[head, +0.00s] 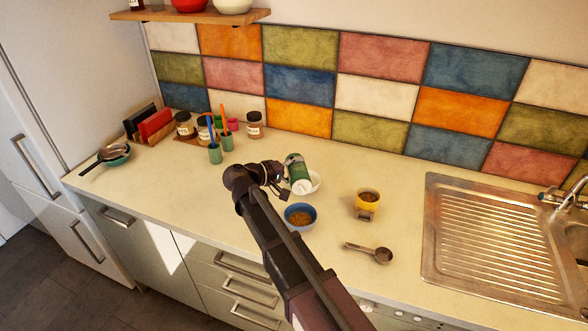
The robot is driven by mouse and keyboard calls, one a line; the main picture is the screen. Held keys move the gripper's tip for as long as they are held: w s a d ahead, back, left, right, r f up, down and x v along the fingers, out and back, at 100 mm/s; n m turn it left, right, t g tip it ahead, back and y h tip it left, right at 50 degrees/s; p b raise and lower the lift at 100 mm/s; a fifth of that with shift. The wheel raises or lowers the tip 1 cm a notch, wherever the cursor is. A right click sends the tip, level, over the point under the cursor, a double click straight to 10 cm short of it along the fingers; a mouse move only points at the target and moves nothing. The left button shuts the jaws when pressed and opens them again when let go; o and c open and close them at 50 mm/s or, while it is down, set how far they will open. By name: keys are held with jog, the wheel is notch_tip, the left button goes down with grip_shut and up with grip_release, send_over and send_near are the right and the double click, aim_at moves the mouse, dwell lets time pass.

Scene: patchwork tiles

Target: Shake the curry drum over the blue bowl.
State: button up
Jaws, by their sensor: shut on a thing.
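My gripper (279,173) is shut on a green drum (294,168), which I take to be the curry drum, gripping it from the left. The drum is tilted, with its white end (302,187) pointing down and slightly right. The blue bowl (300,226) stands on the counter just in front of the drum in the head view, with brown contents inside. The drum's white end appears just behind the blue bowl's far rim and in front of a white bowl (317,183). Its exact height and whether it is right above the blue bowl cannot be told.
A yellow cup (366,209) with brown contents and a metal scoop (381,255) lie to the right on the counter. The metal sink drainer (490,240) is farther right. Jars (254,125), green cups (215,155) and a dark pan (112,153) stand left. The front-left counter is clear.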

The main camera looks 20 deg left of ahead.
jog(key=shift+w+a+f+b, duration=0.15)
jog(key=shift+w+f+b, duration=0.1)
jog(key=shift+f+b, duration=0.5)
jog(key=shift+w+a+f+b, duration=0.1)
jog(key=shift+w+f+b, duration=0.1)
jog(key=shift+f+b, duration=0.55)
jog(key=shift+r+p, duration=0.1)
jog(key=shift+p, duration=0.2)
jog(key=shift+s+d+r+n+g+p, duration=0.1)
jog(key=shift+s+n+g+p, duration=0.15)
jog(key=shift+n+g+p, duration=0.4)
jog(key=shift+s+d+n+g+p, duration=0.1)
jog(key=shift+s+n+g+p, duration=0.1)
jog(key=shift+n+g+p, duration=0.35)
jog(key=shift+s+d+n+g+p, duration=0.15)
jog(key=shift+n+g, duration=0.15)
jog(key=shift+n, duration=0.4)
jog(key=shift+s+a, duration=0.1)
